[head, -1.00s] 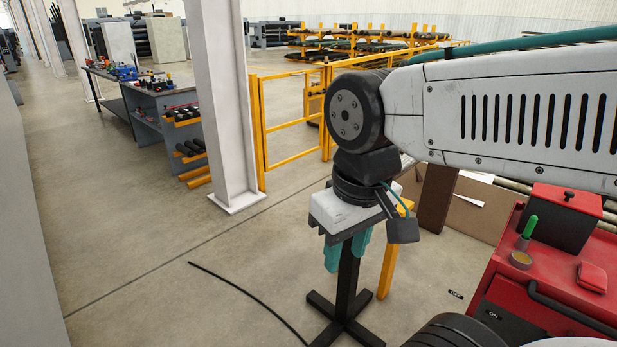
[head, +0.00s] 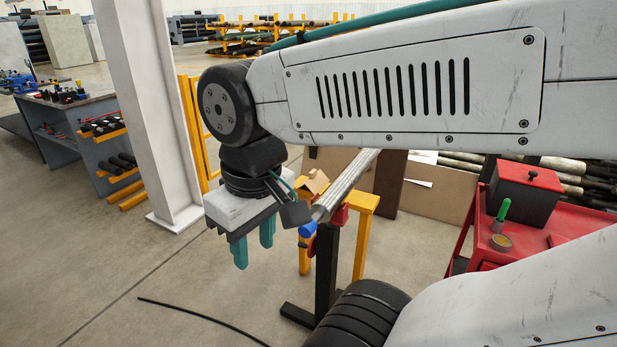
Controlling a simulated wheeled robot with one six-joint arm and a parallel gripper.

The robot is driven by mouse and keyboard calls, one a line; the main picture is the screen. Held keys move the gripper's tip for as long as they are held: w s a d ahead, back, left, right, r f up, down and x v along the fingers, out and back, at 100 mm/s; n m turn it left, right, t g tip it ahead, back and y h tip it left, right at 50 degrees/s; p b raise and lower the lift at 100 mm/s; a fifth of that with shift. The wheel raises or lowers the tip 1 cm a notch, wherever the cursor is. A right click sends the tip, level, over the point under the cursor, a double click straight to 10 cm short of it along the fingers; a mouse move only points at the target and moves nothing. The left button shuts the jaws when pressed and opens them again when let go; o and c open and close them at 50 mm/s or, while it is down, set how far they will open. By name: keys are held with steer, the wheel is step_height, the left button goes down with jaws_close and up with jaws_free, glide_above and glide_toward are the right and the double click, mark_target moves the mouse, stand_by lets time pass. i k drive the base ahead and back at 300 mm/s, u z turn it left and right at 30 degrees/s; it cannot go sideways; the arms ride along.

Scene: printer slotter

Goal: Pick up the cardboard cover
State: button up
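A small folded tan cardboard piece (head: 314,183), which looks like the cardboard cover, sits on top of a yellow stand (head: 362,198), beside a silver pipe. My gripper (head: 254,244) hangs with its two teal fingers pointing down, to the left of the stand and in front of it. The fingers are apart with nothing seen between them. The wrist and arm cover part of the view near the stand, and the cardboard's lower edge is partly hidden.
A silver pipe with a blue end (head: 345,188) slants across a black post stand (head: 326,270). Large brown boards (head: 437,190) lean behind. A red cart (head: 535,228) stands at right. A white pillar (head: 150,120) and a workbench (head: 60,125) are at left.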

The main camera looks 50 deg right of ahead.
mark_target(317, 180)
steer(key=z, duration=0.45)
steer(key=i, duration=0.6)
steer(key=z, duration=0.9)
steer(key=i, duration=0.25)
steer(key=z, duration=0.25)
